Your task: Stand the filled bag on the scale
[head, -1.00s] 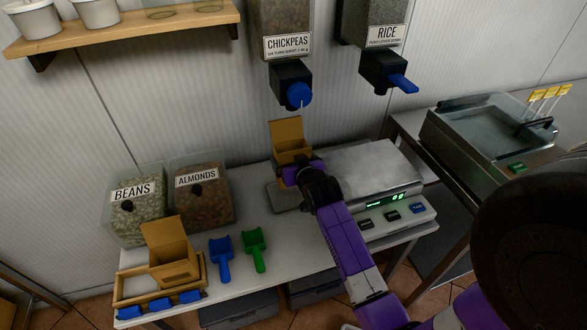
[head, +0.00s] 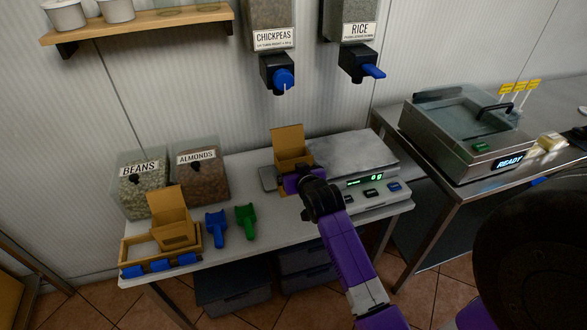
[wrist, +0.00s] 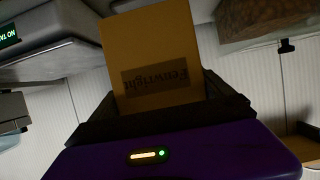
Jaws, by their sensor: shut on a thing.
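My gripper (head: 296,182) is shut on an open brown paper bag (head: 291,148), which stands upright with its tall back flap raised. The bag also shows in the wrist view (wrist: 155,55), with a dark "Fenwright" label facing the camera. The scale (head: 352,160) has a bare metal plate and a green display reading about 0 g. In the head view the bag is at the left edge of the scale; I cannot tell whether it touches the plate. The inside of the bag is not clear.
A second open brown bag (head: 170,220) stands in a wooden tray (head: 196,245) at the left. Beans (head: 145,190) and almonds (head: 202,178) bins stand behind. Chickpeas (head: 271,40) and rice (head: 352,35) dispensers hang above. A machine (head: 470,135) stands right.

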